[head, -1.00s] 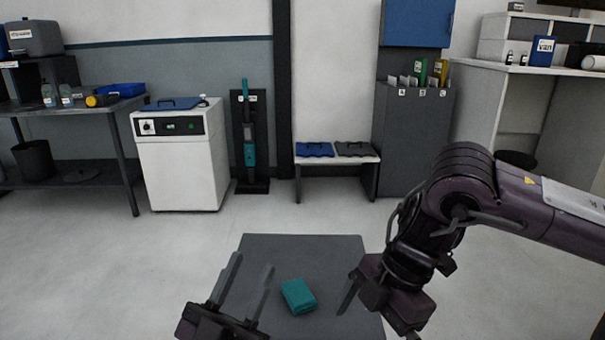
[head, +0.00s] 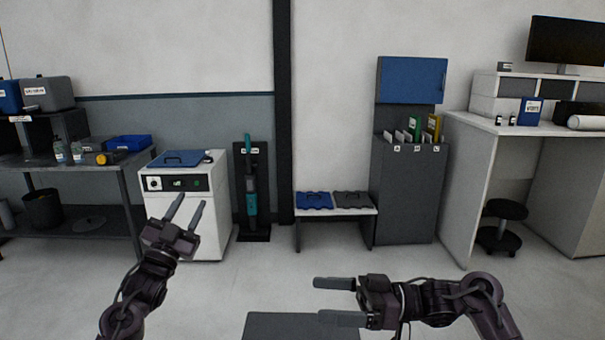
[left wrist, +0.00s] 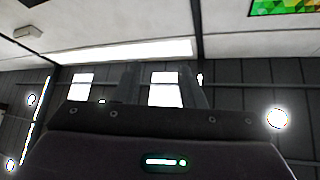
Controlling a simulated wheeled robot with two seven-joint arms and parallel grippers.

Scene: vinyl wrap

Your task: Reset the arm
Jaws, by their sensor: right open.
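My left gripper (head: 186,212) is raised at the left in the head view, in front of the white cabinet, with its two fingers pointing up, apart and empty. In the left wrist view its fingers (left wrist: 160,88) are apart against a dark wall with bright panels and the ceiling. My right gripper (head: 338,300) is at the lower middle of the head view, above the grey table top. Its fingers point left and stand apart with nothing between them. The teal cloth seen earlier is out of view.
Only the far part of a grey table (head: 290,326) shows at the bottom. The floor between is clear.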

